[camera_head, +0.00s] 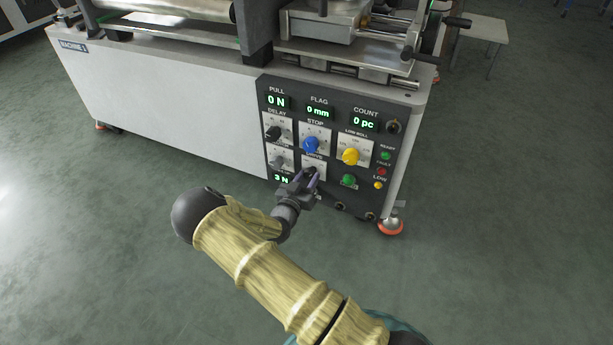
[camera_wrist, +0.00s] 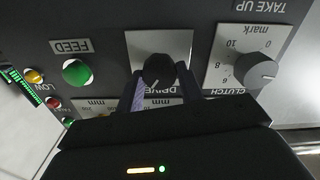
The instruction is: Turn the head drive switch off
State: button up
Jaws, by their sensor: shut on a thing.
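The head drive switch is a black rotary knob (camera_wrist: 158,70) on a light plate (camera_wrist: 180,45) marked DRIVE, seen upside down in the wrist view. My gripper (camera_wrist: 160,88) has one finger on each side of this knob and is shut on it. In the head view my gripper (camera_head: 310,178) reaches the lower middle of the control panel (camera_head: 325,195) and covers most of the drive knob. A pointer mark shows on the knob's lower edge in the wrist view, but its setting cannot be read.
Close by are the green FEED button (camera_wrist: 76,73), the grey CLUTCH knob (camera_wrist: 258,68), the blue STOP knob (camera_head: 311,145) and the yellow knob (camera_head: 351,156). The green, red and yellow lamps sit at the panel's right. The floor before the machine is clear.

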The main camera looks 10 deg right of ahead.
jog(key=n+p, duration=0.2)
jog(key=n, duration=0.1)
jog(key=shift+a+r+n, duration=0.1)
jog(key=shift+n, duration=0.2)
jog(key=n+p, duration=0.2)
jog(key=n, duration=0.2)
jog(key=n+p, duration=0.1)
jog(key=n, duration=0.3)
jog(key=shift+w+a+n, duration=0.1)
jog(key=shift+n, duration=0.3)
jog(key=shift+f+n, duration=0.25)
jog(key=shift+n, duration=1.35)
jog(key=o, duration=1)
jog(key=shift+r, duration=0.1)
jog(key=p+v, duration=0.6)
jog(key=v, duration=1.1)
jog(key=shift+s, duration=0.2)
